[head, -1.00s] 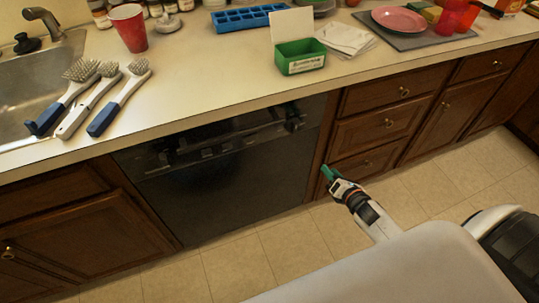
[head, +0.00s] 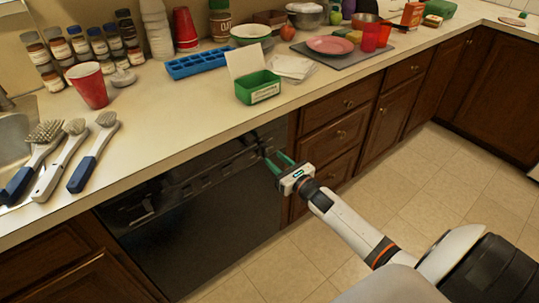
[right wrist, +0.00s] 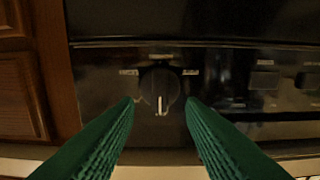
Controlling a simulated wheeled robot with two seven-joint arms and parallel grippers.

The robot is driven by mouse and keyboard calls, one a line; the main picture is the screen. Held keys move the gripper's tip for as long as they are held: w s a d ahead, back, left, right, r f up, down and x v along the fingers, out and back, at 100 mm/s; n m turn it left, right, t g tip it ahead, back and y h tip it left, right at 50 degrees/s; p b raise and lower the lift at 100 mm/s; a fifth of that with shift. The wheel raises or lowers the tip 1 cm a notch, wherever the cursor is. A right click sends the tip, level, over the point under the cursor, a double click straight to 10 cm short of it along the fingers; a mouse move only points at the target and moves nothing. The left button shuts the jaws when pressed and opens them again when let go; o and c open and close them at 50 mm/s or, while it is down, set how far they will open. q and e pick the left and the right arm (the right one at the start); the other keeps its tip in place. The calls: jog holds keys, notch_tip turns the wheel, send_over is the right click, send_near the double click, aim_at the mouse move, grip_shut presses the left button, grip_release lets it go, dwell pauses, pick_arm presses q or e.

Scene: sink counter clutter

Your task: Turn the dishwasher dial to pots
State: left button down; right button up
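The black dishwasher (head: 205,215) is set under the counter, with its control panel along the top. In the right wrist view the round black dial (right wrist: 160,86) sits at the panel's end beside wood. Its white pointer mark points toward the bottom of that picture. Small labels surround the dial, too blurred to read. My right gripper (head: 276,160) is open at the panel's right end, its green fingers pointing at it. In the right wrist view the open fingertips (right wrist: 160,101) lie to either side of the dial; contact cannot be told. My left gripper is out of view.
Wooden drawers (head: 330,136) adjoin the dishwasher on the right. The counter (head: 180,105) above holds brushes (head: 62,160), a red cup (head: 90,86), a blue tray (head: 205,63) and a green box (head: 257,87). The tiled floor in front is clear.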

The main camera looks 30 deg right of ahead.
aim_at(266, 152)
jog(key=shift+w+a, duration=0.15)
jog(key=shift+w, duration=1.7)
jog(key=shift+c, duration=0.6)
grip_shut()
